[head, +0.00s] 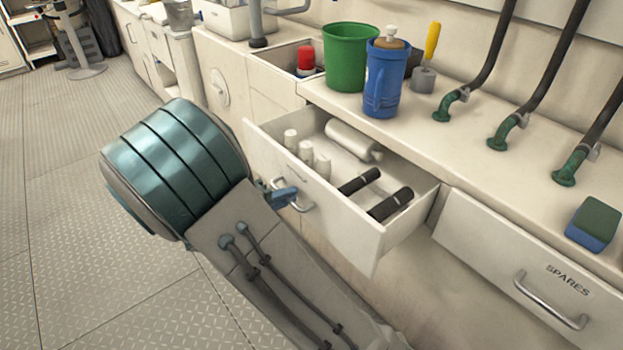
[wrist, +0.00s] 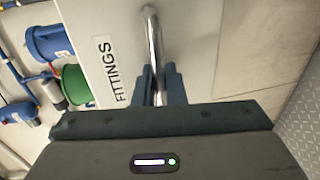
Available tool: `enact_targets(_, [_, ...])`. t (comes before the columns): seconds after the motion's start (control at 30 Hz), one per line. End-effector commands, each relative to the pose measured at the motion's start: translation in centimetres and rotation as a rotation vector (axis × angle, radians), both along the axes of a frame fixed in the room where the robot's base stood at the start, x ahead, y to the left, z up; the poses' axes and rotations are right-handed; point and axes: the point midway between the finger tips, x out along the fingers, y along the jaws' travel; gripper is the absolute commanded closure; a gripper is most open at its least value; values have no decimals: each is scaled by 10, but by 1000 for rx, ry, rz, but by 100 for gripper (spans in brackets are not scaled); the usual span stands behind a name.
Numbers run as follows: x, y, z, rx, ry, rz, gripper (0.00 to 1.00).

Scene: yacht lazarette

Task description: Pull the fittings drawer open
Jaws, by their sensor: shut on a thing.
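The fittings drawer (head: 340,208) stands pulled out from the cabinet in the head view, with its inside showing. Several white bottles, a white roll (head: 353,140) and two black-handled items (head: 391,204) lie in it. In the wrist view the drawer front (wrist: 105,30) bears the label FITTINGS. Its metal bar handle (wrist: 152,40) runs between the fingers of my gripper (wrist: 160,85). My gripper (head: 284,196) is shut on the handle; in the head view my arm hides part of the drawer front's left side.
The spares drawer (head: 480,255) is shut at the right. On the counter stand a green bucket (head: 350,60), a blue jug (head: 382,85), a yellow-handled tool (head: 430,50), hoses and a sponge (head: 596,222). A red-topped item (head: 306,60) sits in a recess. The floor (head: 70,180) at left is clear.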

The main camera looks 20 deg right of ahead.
Motion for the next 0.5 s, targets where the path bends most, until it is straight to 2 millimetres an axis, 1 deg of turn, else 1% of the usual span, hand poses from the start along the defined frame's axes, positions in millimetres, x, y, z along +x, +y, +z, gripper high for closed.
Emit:
enact_targets(0.03, [-4, 14, 2, 0, 1, 6, 100])
enact_targets(0.2, [-17, 50, 2, 0, -1, 3, 100])
enact_targets(0.4, [-28, 79, 1, -1, -1, 2, 100])
enact_targets(0.5, [-31, 88, 1, 0, -1, 2, 100])
